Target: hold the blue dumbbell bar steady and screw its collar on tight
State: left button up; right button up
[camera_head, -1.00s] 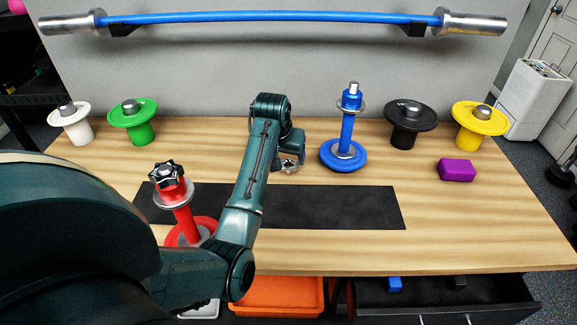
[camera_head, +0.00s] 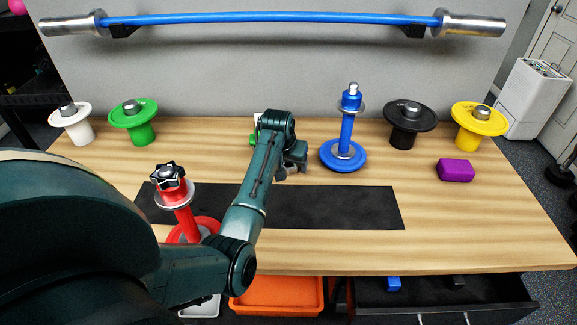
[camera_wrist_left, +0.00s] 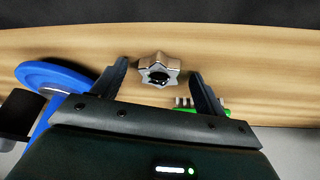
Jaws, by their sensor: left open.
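The blue dumbbell bar (camera_head: 347,132) stands upright on its blue plate (camera_head: 343,160) right of centre, with a silver top end. The blue plate also shows at the left of the left wrist view (camera_wrist_left: 48,76). A silver star-shaped collar (camera_wrist_left: 158,68) lies on the wooden table between my left gripper's fingertips, with gaps either side. My left gripper (camera_head: 286,172) is open, low over the table left of the blue dumbbell, and its fingers show in the left wrist view. In the head view the gripper mostly hides the collar. My right gripper is out of view.
A red dumbbell (camera_head: 184,218) with a star collar stands near my left arm. White (camera_head: 78,132), green (camera_head: 138,132), black (camera_head: 404,137) and yellow (camera_head: 470,138) spools line the back. A purple block (camera_head: 455,170) sits at right. A green item (camera_wrist_left: 212,110) lies beside the gripper.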

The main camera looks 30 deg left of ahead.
pick_arm(q)
jog(key=shift+c, duration=0.2)
jog(key=c, duration=1.1)
jog(key=shift+c, duration=0.2)
notch_tip(320, 180, up, 10)
jog(key=shift+b, duration=0.4)
